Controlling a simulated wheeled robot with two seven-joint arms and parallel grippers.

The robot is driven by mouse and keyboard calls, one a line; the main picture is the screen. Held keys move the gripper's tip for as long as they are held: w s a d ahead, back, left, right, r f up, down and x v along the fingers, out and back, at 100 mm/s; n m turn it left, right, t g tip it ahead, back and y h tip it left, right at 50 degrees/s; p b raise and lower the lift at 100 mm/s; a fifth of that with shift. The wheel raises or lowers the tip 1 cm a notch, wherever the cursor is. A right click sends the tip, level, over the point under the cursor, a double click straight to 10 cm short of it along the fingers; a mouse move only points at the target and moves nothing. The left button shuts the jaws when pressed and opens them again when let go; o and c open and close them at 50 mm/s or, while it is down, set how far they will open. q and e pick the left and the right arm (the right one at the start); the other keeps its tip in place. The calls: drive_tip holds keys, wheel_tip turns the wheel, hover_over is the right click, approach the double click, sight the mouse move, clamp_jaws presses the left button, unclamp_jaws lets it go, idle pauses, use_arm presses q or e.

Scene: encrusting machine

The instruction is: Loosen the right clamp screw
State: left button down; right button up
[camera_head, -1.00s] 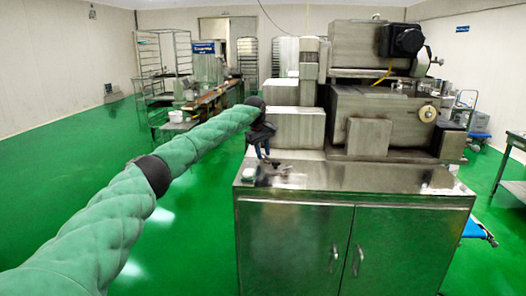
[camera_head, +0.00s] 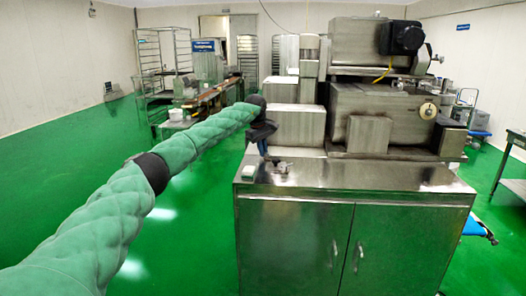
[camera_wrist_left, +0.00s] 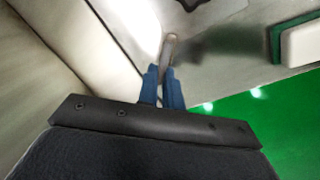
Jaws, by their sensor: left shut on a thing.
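My left gripper (camera_head: 263,153) is at the left back corner of the steel cabinet top, low over it. In the left wrist view its two blue fingers (camera_wrist_left: 163,78) are shut on a slim grey-brown metal piece, seemingly the handle of the clamp screw (camera_wrist_left: 170,44), whose rounded pale end sticks out beyond the fingertips. A small metal fitting (camera_head: 282,168) shows on the cabinet top just right of the gripper in the head view. The screw's thread and seat are hidden. I cannot tell the right clamp from any other. My right gripper is not in view.
The steel cabinet (camera_head: 400,176) carries the big machine (camera_head: 380,110) on its back and right. A white block on a green base (camera_wrist_left: 302,42) lies near the cabinet's left edge. Green floor (camera_head: 200,230) is open to the left.

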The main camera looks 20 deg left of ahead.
use_arm(q)
drive_tip(key=n+b, duration=0.1)
drive_tip(key=n, duration=0.2)
drive_tip(key=n+y, duration=0.1)
drive_tip(key=n, duration=0.1)
drive_tip(key=s+n+b, duration=0.1)
drive_tip(key=n, duration=0.2)
drive_tip(key=shift+n+b, duration=0.3)
drive_tip(key=shift+b, duration=0.05)
drive_tip(key=n, duration=0.2)
drive_tip(key=n+y, duration=0.1)
drive_tip(key=shift+s+d+n+b, duration=0.2)
drive_tip(key=shift+s+n+b, duration=0.05)
drive_tip(key=shift+n+b, duration=0.05)
drive_tip(key=n, duration=0.3)
drive_tip(key=shift+s+d+y, duration=0.15)
drive_tip(key=shift+y, duration=0.15)
drive_tip(key=shift+d+n+g+b, duration=0.1)
drive_tip(key=shift+n+g+b, duration=0.25)
drive_tip(key=shift+n, duration=0.65)
drive_tip(key=shift+r, duration=0.1)
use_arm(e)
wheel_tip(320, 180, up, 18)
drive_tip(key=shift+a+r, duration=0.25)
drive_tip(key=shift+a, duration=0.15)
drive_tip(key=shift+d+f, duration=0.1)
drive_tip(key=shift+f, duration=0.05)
